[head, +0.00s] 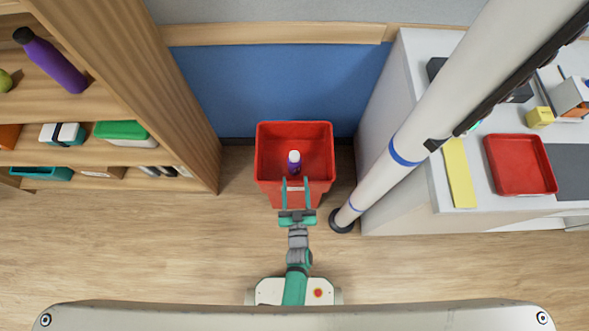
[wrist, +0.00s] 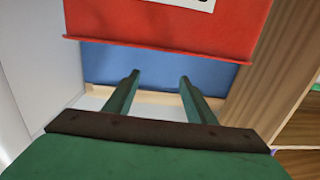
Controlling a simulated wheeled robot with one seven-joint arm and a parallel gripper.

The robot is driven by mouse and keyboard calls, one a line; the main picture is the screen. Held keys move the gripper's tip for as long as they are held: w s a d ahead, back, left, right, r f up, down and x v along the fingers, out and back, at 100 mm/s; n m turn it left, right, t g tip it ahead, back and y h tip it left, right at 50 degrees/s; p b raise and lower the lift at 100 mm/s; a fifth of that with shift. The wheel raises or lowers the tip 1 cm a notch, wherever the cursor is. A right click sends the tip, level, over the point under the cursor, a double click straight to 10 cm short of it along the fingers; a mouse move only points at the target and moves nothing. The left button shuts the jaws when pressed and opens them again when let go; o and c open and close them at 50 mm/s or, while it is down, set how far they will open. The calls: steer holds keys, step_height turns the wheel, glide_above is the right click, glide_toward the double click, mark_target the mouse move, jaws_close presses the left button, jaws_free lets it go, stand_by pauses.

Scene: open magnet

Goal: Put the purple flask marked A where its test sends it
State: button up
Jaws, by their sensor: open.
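A purple flask (head: 294,163) with a white cap stands in the red bin (head: 265,168) in the head view. No letter is readable on it, and it is out of sight in the wrist view. My gripper (head: 295,181) is open and empty at the bin's near side, apart from the flask as far as I can tell. In the wrist view, my gripper (wrist: 160,76) has nothing between its fingers. The bin's outer face (wrist: 130,22) there carries a partly cut-off white label. Another purple bottle (head: 52,62) lies tilted on the left shelf.
Wooden shelves (head: 160,85) with several items stand at the left. A white counter (head: 415,150) at the right holds a red tray (head: 520,165), a yellow strip (head: 459,173) and a yellow block (head: 540,117). A thick white pole crosses beside the bin. Floor at the left front is clear.

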steer(key=s+r+g, duration=0.1)
steer(key=s+r, duration=0.9)
steer(key=r, duration=0.3)
steer(key=s+r+g+h, duration=0.1)
steer(key=s+r, duration=1)
steer(key=r, duration=0.2)
steer(key=shift+s+a+r+m, duration=0.15)
steer(key=shift+s+a+m, duration=0.05)
steer(key=shift+m, duration=0.1)
steer(key=c, duration=0.5)
